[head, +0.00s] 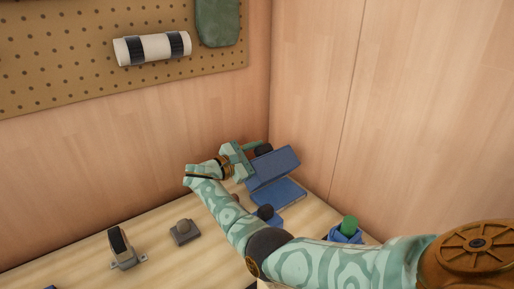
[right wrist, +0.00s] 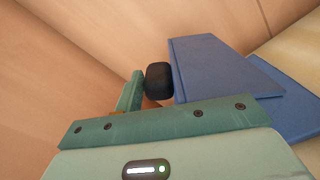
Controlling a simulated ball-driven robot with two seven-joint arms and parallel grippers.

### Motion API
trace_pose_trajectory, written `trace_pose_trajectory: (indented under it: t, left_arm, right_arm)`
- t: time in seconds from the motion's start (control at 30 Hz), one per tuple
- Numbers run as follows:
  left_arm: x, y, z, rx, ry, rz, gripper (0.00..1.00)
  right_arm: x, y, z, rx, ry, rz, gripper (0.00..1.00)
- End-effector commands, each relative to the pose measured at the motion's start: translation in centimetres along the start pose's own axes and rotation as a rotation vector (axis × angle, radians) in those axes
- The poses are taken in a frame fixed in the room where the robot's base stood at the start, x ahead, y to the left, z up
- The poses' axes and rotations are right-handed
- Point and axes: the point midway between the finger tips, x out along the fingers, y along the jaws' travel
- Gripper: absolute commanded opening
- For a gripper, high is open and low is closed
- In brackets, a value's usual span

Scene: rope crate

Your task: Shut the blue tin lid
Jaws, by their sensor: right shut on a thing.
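The blue tin (head: 277,195) stands on the table against the right-hand wall. Its blue lid (head: 272,167) is open and tilted steeply up from the tin. A dark round knob (head: 263,150) sits at the lid's upper left edge. My right gripper (head: 250,155) is at this edge, shut on the lid at the knob. In the right wrist view the lid (right wrist: 215,68) is close in front, with the black knob (right wrist: 158,80) against a green finger. The other finger is not clearly seen. My left gripper is out of view.
A blue container with a green thing (head: 347,230) stands at the right. A grey block with a knob (head: 184,231) and a dark switch-like piece on a grey base (head: 121,247) are at the left. A dark knob (head: 265,212) shows before the tin. A pegboard hangs behind.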

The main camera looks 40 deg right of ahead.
Motion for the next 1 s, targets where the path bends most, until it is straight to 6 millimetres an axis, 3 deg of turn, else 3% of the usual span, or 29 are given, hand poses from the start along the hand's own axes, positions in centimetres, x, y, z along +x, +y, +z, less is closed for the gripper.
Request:
trace_pose_trajectory:
  t: [0.2, 0.73, 0.77, 1.0]
  left_arm:
    - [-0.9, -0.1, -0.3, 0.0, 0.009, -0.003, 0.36]
    - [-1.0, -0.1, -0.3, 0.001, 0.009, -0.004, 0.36]
    - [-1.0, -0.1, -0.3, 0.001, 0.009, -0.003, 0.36]
    - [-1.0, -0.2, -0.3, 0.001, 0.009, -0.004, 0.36]
  right_arm:
    - [-0.1, -0.9, 0.6, -0.019, -0.005, -0.003, 0.0]
    - [-0.1, -1.4, 0.3, -0.028, -0.003, -0.006, 0.0]
    - [-0.1, -1.4, 0.3, -0.028, -0.002, -0.006, 0.4]
    - [-0.1, -1.2, 0.4, -0.023, -0.003, -0.004, 0.4]
